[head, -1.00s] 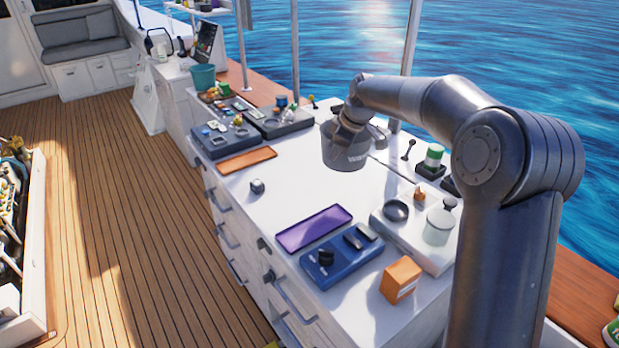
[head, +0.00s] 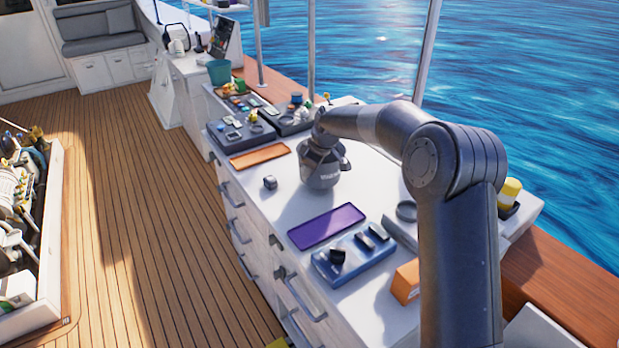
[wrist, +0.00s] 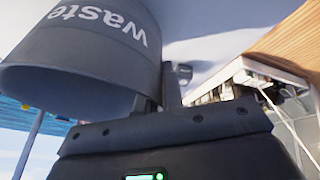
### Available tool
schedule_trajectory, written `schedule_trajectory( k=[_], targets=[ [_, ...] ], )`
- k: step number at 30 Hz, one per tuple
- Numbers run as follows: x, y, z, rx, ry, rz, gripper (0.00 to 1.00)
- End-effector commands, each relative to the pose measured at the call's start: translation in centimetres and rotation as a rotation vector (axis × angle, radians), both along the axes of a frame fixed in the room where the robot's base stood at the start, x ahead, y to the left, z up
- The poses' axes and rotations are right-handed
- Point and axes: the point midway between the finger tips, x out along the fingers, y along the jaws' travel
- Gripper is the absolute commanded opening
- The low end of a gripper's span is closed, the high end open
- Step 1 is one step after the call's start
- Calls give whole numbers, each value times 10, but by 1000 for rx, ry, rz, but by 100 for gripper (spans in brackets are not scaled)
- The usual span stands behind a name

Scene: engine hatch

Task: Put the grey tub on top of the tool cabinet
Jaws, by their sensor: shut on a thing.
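My gripper (head: 322,143) is shut on the grey tub (head: 322,176) and holds it over the white top of the tool cabinet (head: 376,190). The tub is dark grey, with white lettering on its side. In the wrist view the tub (wrist: 80,62) fills the upper left and its lettering reads "waste". The fingers (wrist: 152,103) are at its wall. I cannot tell whether the tub's base touches the cabinet top. The cabinet has drawers with handles on its left side.
A small grey cube (head: 269,183), an orange tray (head: 259,156) and a purple tray (head: 326,226) lie near the tub. A blue tray (head: 350,262) and an orange box (head: 406,282) are nearer. Dark organizers (head: 240,131) stand behind. White surface around the tub is clear.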

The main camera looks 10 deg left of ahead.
Motion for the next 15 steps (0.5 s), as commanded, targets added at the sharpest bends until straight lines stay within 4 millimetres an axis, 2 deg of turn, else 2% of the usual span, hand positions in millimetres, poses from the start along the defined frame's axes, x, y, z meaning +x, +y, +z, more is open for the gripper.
schedule_trajectory(
  k=[6, 15],
  targets=[
    [0, 0, -29, -1, 1, 0, 0],
    [0, 0, -31, 1, -1, 0, 0]
  ],
)
